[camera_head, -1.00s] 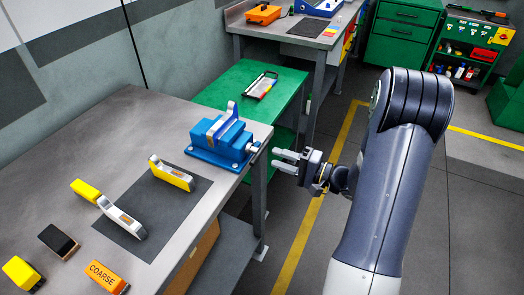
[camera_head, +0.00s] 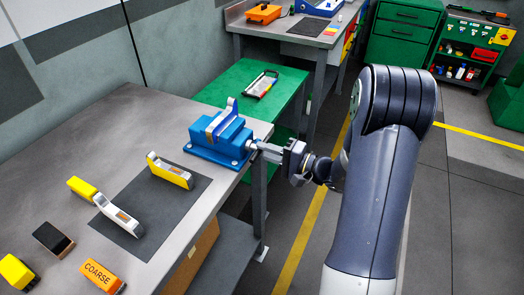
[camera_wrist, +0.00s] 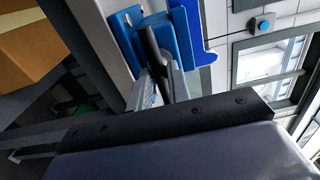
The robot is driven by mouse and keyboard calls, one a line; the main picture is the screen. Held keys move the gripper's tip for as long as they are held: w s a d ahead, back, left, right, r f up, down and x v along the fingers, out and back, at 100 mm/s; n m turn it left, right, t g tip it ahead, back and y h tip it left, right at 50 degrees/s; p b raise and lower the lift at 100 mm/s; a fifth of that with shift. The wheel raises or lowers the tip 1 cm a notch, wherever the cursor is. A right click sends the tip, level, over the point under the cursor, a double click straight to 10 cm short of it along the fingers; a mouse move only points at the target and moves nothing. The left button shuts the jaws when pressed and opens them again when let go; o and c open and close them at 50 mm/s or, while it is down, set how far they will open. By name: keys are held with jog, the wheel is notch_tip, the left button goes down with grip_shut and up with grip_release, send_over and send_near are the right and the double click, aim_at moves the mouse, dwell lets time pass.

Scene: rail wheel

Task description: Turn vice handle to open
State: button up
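The blue vice (camera_head: 215,142) is bolted near the right edge of the grey workbench, with a blue-and-white piece upright in its jaws. My gripper (camera_head: 264,150) is at the vice's right side, its fingers pointing at the handle end. In the wrist view, the dark vice handle (camera_wrist: 149,42) runs slantwise from the blue vice body (camera_wrist: 128,28) down between the two grey fingers of my gripper (camera_wrist: 160,78). The fingers are on either side of the handle. Whether they press on it is not clear. The handle is mostly hidden by my gripper in the head view.
A green table (camera_head: 232,82) stands behind. Open floor lies right of the bench, with a yellow line.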

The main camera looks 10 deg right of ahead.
grip_shut()
jog(key=shift+f+b, duration=0.15)
jog(key=shift+b, duration=0.5)
jog(key=n+b, duration=0.4)
jog(key=b, duration=0.4)
jog(key=shift+n+b, duration=0.3)
jog(key=shift+b, duration=0.65)
jog(key=n+b, duration=0.3)
jog(key=b, duration=0.4)
jog(key=shift+f+n, duration=0.1)
jog(key=shift+n, duration=0.2)
jog(key=shift+n+b, duration=0.3)
jog(key=shift+b, duration=0.7)
